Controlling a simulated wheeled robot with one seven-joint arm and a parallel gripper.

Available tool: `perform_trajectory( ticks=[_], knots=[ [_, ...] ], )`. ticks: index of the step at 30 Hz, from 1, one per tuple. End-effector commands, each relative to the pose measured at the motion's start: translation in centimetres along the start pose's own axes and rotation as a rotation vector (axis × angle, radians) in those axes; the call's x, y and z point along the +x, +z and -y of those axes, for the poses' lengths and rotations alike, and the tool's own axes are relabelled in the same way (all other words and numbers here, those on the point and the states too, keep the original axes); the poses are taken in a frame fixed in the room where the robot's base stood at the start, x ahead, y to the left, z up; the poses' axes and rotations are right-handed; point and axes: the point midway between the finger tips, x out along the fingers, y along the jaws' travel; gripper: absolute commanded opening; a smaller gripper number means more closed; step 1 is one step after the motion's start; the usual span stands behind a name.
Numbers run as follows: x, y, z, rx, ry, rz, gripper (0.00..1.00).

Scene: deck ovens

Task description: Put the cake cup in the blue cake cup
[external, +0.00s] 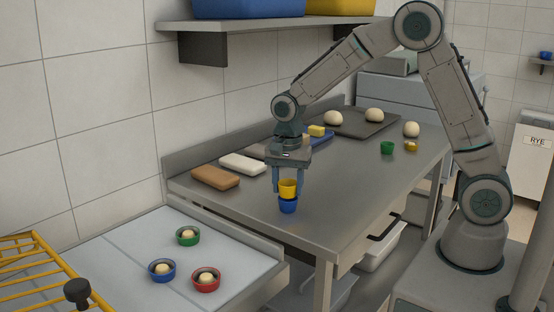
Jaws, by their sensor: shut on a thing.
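My gripper (288,184) points down over the near part of the steel table, with its blue fingers on either side of a yellow cake cup (288,188). It is shut on the yellow cup. The blue cake cup (288,206) stands upright on the table directly below. The yellow cup's lower end meets the blue cup's rim in this view; I cannot tell how far it sits inside or whether they touch.
On the steel table (250,212) lie a brown block (215,178), a white block (242,163), a tray (362,124) with dough balls and a green cup (387,147). Green (187,236), blue (161,271) and red (206,279) bowls stand on the lower surface. A shelf (270,28) hangs above.

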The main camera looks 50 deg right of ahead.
Motion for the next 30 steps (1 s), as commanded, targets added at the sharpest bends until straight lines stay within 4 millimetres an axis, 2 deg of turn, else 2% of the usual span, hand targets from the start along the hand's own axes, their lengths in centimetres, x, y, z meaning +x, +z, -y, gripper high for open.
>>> perform_trajectory(
  ticks=[20, 21, 23, 24, 30],
  knots=[
    [1.2, 0.0, 0.0, 0.0, 0.0, 0.0, 0.24],
    [1.2, 0.0, 0.0, 0.0, 0.001, 0.0, 0.48],
    [1.2, 0.0, 0.0, 0.0, 0.001, 0.0, 0.65],
    [1.2, 0.0, 0.0, 0.0, 0.001, 0.0, 0.67],
    [1.2, 0.0, 0.0, 0.0, 0.001, 0.0, 0.67]
  ],
)
